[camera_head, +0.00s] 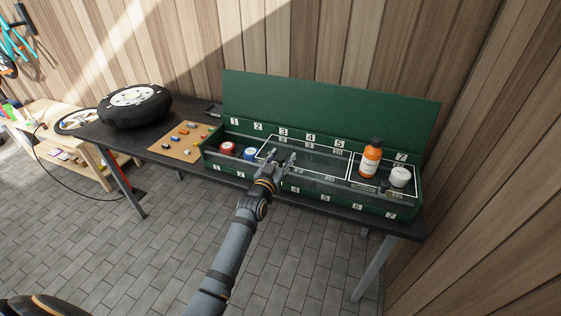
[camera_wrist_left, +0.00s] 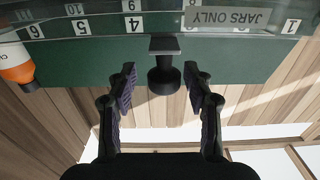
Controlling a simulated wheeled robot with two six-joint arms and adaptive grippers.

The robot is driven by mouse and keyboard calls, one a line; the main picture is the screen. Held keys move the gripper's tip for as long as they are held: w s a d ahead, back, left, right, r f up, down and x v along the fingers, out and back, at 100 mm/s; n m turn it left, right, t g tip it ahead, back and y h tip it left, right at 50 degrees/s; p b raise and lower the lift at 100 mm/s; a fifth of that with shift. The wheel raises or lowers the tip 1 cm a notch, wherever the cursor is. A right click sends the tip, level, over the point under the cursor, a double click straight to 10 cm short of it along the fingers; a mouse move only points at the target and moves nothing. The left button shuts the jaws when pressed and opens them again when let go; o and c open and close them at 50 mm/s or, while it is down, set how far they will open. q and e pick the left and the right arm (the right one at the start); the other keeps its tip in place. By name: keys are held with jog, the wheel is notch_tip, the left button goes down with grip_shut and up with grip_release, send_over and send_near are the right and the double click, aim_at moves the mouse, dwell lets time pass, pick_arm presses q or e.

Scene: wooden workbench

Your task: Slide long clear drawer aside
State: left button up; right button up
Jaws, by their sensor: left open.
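The long clear drawer (camera_head: 322,158), outlined in white, sits in the middle of the green box, which has numbered compartments. My left gripper (camera_head: 281,160) is over the drawer's left end in the head view. In the left wrist view my open left gripper (camera_wrist_left: 159,72) has a finger on each side of a black knob (camera_wrist_left: 165,72) with a flat top. A gap shows between each finger and the knob; I cannot tell whether the knob is fully between the fingertips or a little beyond. My right gripper is not in view.
An orange bottle (camera_head: 370,158) and a white jar (camera_head: 400,177) stand at the box's right end. A red-lidded jar (camera_head: 227,148) and a blue jar (camera_head: 250,154) are at the left. A tire (camera_head: 134,106) lies on the dark bench. The raised green lid (camera_head: 330,108) stands behind.

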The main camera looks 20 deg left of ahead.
pick_arm(q)
jog(key=s, duration=1.2)
jog(key=shift+a, duration=0.15)
